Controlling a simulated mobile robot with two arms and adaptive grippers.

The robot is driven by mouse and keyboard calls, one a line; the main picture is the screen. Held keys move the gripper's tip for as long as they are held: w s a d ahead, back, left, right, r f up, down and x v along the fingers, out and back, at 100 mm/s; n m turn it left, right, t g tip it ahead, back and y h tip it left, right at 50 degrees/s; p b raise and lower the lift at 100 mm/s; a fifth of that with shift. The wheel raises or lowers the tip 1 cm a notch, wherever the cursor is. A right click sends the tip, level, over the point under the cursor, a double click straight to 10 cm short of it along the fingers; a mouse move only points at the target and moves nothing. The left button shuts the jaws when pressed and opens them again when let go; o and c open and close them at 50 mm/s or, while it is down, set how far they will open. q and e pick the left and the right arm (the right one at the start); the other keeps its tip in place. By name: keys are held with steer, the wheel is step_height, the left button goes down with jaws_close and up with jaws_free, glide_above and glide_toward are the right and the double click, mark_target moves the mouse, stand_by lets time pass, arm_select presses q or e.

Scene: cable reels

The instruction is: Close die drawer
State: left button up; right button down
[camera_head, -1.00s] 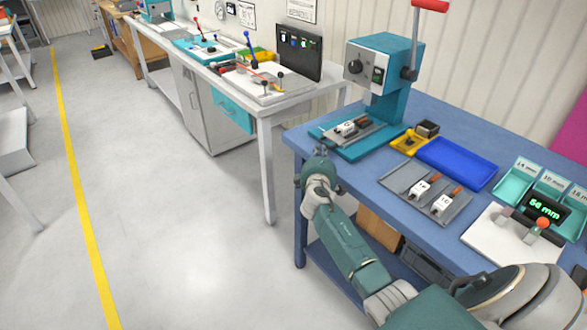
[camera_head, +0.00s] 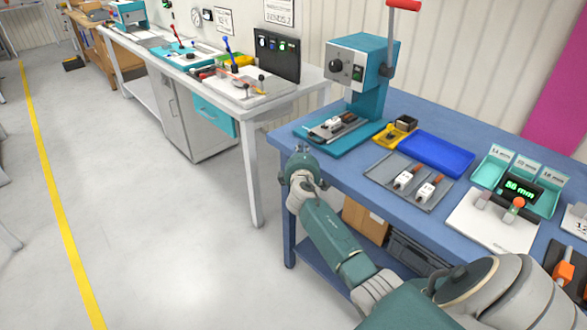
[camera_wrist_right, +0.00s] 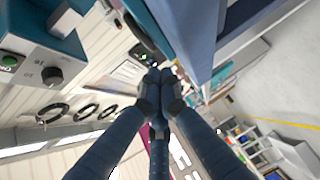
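A teal drawer front (camera_head: 213,117) shows under the grey-white bench; I cannot tell how far it stands out. On the blue bench, the teal press (camera_head: 367,75) has a grey slide (camera_head: 338,127) with a white die block on its base. My right gripper (camera_head: 301,151) is at the blue bench's front left corner, apart from the drawer and the press slide. In the wrist view its three fingers (camera_wrist_right: 160,82) meet at their tips with nothing seen between them. The press also shows in the wrist view (camera_wrist_right: 45,55). My left gripper is out of view.
The blue bench (camera_head: 465,120) carries a blue tray (camera_head: 437,153), a grey plate (camera_head: 410,182) with two white die blocks, teal bins and a display reading 56 mm. The white bench leg (camera_head: 254,180) stands left of my arm.

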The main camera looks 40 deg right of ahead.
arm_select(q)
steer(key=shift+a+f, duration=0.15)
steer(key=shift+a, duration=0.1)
arm_select(e)
steer(key=v, duration=1)
